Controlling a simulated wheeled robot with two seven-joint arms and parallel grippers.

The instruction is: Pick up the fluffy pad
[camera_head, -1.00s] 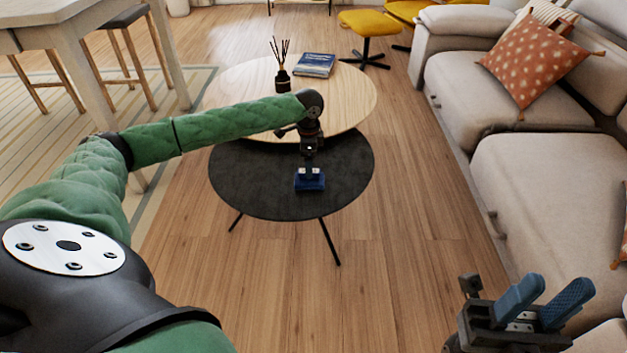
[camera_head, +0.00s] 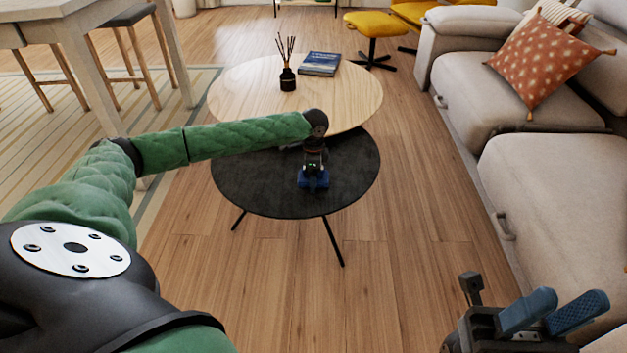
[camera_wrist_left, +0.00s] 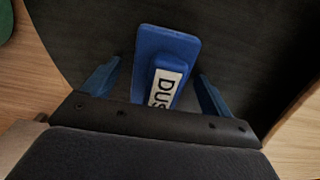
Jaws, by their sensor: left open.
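The fluffy pad (camera_wrist_left: 165,50) is a blue block with a raised blue part and a white label reading "DUS"; the rest of the lettering is hidden. It lies on the round black table (camera_head: 245,185) and shows small in the head view (camera_head: 314,184), partly covered by my left gripper. My left gripper (camera_wrist_left: 155,88) is open above it, with one blue finger on each side and a gap on both sides. My right gripper (camera_head: 550,312) is at the lower right, its blue fingers apart and empty, far from the table.
A round wooden table (camera_head: 340,95) stands behind, overlapping the black one, with a reed diffuser (camera_head: 288,78) and a book (camera_head: 320,64). A beige sofa (camera_head: 560,190) lines the right side. The wooden floor in front is clear.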

